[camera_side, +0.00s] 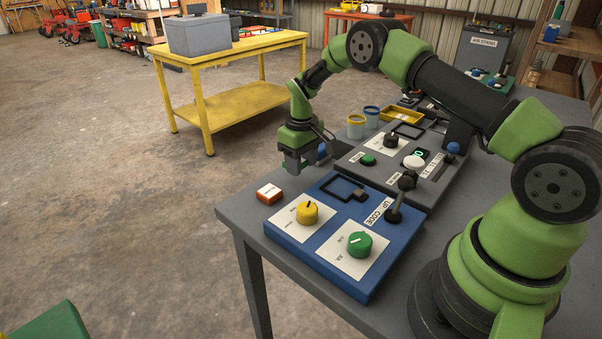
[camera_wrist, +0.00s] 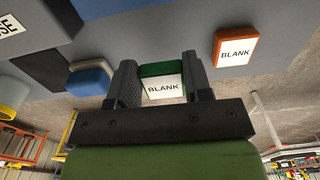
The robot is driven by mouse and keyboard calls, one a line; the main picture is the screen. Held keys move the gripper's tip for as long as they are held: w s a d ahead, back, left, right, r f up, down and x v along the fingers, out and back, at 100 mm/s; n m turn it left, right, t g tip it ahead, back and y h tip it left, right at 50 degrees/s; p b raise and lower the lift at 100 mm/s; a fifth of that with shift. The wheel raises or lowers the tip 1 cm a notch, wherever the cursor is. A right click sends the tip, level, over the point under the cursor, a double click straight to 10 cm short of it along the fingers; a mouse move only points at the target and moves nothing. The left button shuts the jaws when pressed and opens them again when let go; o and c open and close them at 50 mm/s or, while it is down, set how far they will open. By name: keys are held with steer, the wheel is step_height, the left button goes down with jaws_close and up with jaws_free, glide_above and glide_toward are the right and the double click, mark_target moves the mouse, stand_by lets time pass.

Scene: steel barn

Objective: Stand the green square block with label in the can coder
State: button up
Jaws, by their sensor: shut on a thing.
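The green block (camera_wrist: 161,70) with a white label reading BLANK is between my gripper's two fingers (camera_wrist: 162,80) in the wrist view. In the side view my gripper (camera_side: 293,166) hangs over the table's left edge area, left of the panels, and hides most of the block. A blue panel (camera_side: 310,258) has an empty-looking dark square frame (camera_side: 343,188) and a label reading roughly "UP CODE". A grey panel (camera_side: 350,160) behind it has another dark frame (camera_side: 408,130); its label is too small to read. I cannot tell which panel is the can coder.
An orange block (camera_side: 268,193) labelled BLANK lies left of the blue panel; it also shows in the wrist view (camera_wrist: 236,49). Yellow and green knobs (camera_side: 307,212) and a black lever (camera_side: 394,211) rise from the blue panel. Cups (camera_side: 356,127) and a yellow tray (camera_side: 402,115) stand behind.

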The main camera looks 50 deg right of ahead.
mark_target(302, 183)
steer(key=shift+f, duration=1.65)
steer(key=shift+f, duration=0.25)
steer(key=o, duration=0.9)
steer(key=shift+r, duration=0.1)
